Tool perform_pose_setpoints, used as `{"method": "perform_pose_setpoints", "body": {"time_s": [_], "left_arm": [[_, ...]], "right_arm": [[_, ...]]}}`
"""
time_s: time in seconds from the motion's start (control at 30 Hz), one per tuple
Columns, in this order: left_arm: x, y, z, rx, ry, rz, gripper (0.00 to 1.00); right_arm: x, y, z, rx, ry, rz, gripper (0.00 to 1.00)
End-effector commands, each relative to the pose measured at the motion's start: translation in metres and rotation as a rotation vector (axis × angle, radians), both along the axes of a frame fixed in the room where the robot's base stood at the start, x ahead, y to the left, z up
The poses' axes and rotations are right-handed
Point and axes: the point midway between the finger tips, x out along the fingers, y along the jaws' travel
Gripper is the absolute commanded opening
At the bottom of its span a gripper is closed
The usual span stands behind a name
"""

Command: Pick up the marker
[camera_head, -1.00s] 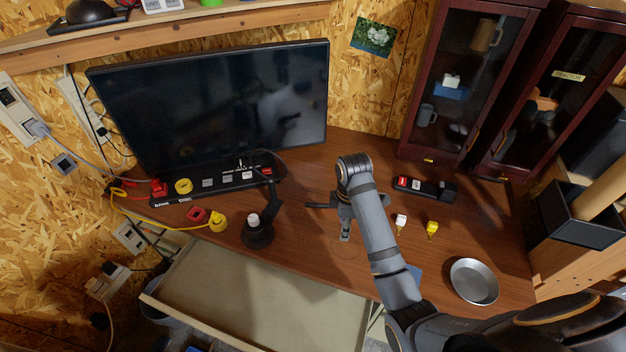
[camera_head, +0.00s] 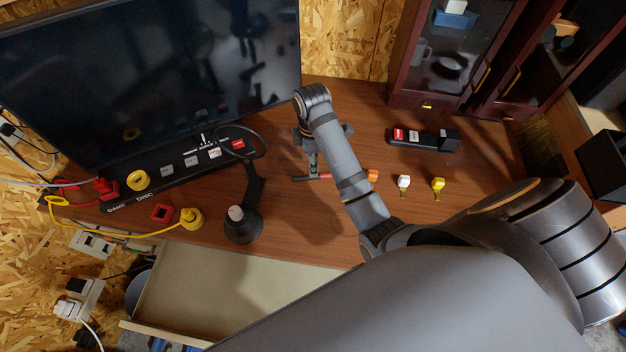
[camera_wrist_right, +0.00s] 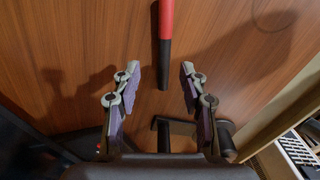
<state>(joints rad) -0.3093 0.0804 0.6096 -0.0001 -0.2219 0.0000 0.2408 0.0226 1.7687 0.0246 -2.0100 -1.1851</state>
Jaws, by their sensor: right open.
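The marker (camera_wrist_right: 165,40), red with a black end, lies on the brown bench top in the right wrist view. Its black end points back between the fingers of my right gripper (camera_wrist_right: 160,85), which is open and empty, with the fingers on either side and apart from the marker. In the head view a red part of the marker (camera_head: 324,177) shows beside my right gripper (camera_head: 314,165); my arm partly hides the area. How high the fingers are above the bench is hard to tell. My left gripper is not in view.
A black stand (camera_head: 243,226) is left of the gripper, and a black strip (camera_head: 125,200) lies under the monitor (camera_head: 150,80). A black block (camera_head: 424,138) is at the back right. White (camera_head: 403,182) and yellow (camera_head: 438,184) keys lie right of my arm. An open drawer (camera_head: 215,285) is in front.

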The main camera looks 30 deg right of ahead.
Motion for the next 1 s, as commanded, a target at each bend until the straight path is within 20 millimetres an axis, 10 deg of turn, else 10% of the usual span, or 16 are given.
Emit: {"method": "perform_pose_setpoints", "body": {"time_s": [0.17,0.43,0.7,1.0], "left_arm": [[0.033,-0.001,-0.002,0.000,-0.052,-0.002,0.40],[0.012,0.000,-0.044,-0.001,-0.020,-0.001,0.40],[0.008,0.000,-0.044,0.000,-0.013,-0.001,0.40],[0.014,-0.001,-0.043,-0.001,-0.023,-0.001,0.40]], "right_arm": [[0.000,0.001,-0.006,0.001,0.000,0.000,0.43],[-0.001,0.009,-0.049,0.000,0.000,0.000,0.43],[-0.001,0.008,-0.051,0.000,-0.001,0.000,0.43],[-0.001,0.008,-0.051,0.000,-0.001,0.000,0.03]]}}
